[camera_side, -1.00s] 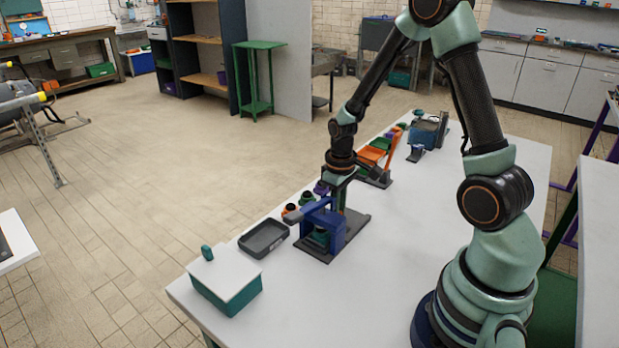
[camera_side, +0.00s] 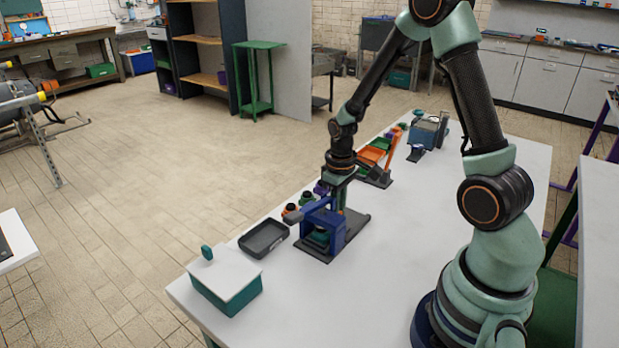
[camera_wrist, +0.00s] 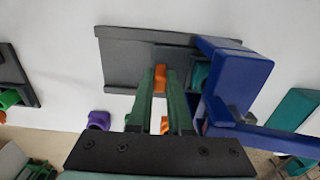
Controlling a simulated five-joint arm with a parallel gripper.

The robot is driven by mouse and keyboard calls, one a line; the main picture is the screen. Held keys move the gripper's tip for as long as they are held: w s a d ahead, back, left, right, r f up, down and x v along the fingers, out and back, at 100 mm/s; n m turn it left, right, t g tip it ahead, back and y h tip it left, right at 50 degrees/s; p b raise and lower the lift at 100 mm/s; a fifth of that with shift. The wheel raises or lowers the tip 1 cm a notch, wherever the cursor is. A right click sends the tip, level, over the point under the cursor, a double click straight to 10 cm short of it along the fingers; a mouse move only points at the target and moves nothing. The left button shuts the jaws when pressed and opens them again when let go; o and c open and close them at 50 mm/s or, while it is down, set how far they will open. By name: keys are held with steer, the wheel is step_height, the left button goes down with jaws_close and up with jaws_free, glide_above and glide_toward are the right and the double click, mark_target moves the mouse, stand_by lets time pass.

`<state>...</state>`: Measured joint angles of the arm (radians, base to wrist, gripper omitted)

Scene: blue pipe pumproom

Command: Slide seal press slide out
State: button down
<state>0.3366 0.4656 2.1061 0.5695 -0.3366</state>
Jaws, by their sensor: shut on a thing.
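The blue seal press (camera_side: 322,222) stands on a dark grey base plate (camera_side: 314,254) on the white table, and a teal part (camera_side: 318,238) shows inside its frame. My gripper (camera_wrist: 160,84) points down just behind the press in the side view. In the wrist view its green fingers are shut on an orange tab (camera_wrist: 160,76), over the grey plate (camera_wrist: 125,60) and to the left of the blue press frame (camera_wrist: 235,80). The tab seems to belong to the slide. A teal part (camera_wrist: 200,74) shows between fingers and frame. The fingertips are hidden in the side view.
A dark empty tray (camera_side: 264,240) and a teal box with a white lid (camera_side: 226,284) stand to the left of the press. Small round pots (camera_side: 292,214) are close by. A rack of orange and green bins (camera_side: 374,156) stands behind. The table's front middle is clear.

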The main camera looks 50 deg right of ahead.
stand_by(0.5)
steer(key=d, duration=1)
steer(key=shift+d, duration=0.1)
steer(key=c, duration=1.1)
jaws_free()
step_height(320, 180, up, 12)
steer(key=shift+r, duration=0.1)
